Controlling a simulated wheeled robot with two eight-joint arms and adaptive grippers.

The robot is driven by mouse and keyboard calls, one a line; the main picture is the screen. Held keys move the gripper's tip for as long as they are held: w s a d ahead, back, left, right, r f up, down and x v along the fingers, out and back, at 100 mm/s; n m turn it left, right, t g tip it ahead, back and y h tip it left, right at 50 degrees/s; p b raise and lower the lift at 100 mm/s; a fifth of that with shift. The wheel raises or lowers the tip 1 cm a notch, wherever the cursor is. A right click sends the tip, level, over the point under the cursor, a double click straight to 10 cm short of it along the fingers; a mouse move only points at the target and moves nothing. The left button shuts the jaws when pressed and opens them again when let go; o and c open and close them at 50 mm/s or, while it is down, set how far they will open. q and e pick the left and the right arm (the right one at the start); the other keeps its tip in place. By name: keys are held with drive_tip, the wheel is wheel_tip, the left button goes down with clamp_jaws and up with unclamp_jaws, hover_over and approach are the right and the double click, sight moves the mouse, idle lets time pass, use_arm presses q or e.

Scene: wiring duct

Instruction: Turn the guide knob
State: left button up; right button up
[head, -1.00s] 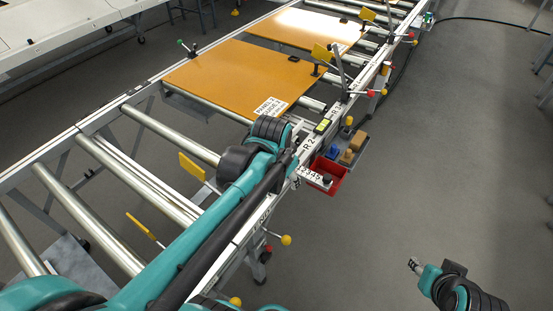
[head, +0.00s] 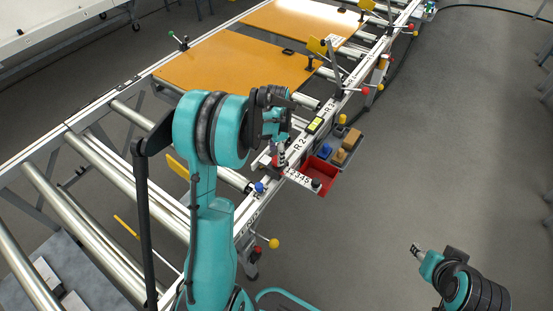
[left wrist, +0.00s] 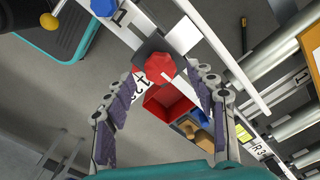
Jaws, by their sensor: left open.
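A red faceted knob (left wrist: 160,67) sits on a dark block on the rail, and it also shows in the head view (head: 278,163). A blue knob (left wrist: 103,7) is farther along the same rail, also in the head view (head: 259,187). No label tells which is the guide knob. My left gripper (head: 281,152) is over the rail at the red knob. In the left wrist view its fingers are spread, with the red knob between or just beyond their tips; contact cannot be told. My right gripper (head: 415,247) is over the floor at lower right, its jaws too small to judge.
A numbered white strip (head: 301,180) juts from the rail beside a red bin (head: 325,172). A grey tray with blue and tan blocks (head: 341,156) is beyond it. Orange panels (head: 225,66) lie on the rollers. A yellow-ball lever (head: 273,243) sticks out below the rail.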

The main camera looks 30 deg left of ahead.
use_arm(q)
drive_tip(key=shift+f+b, duration=0.3)
drive_tip(key=shift+f, duration=1)
drive_tip(key=c, duration=1.2)
drive_tip(key=shift+o, duration=0.2)
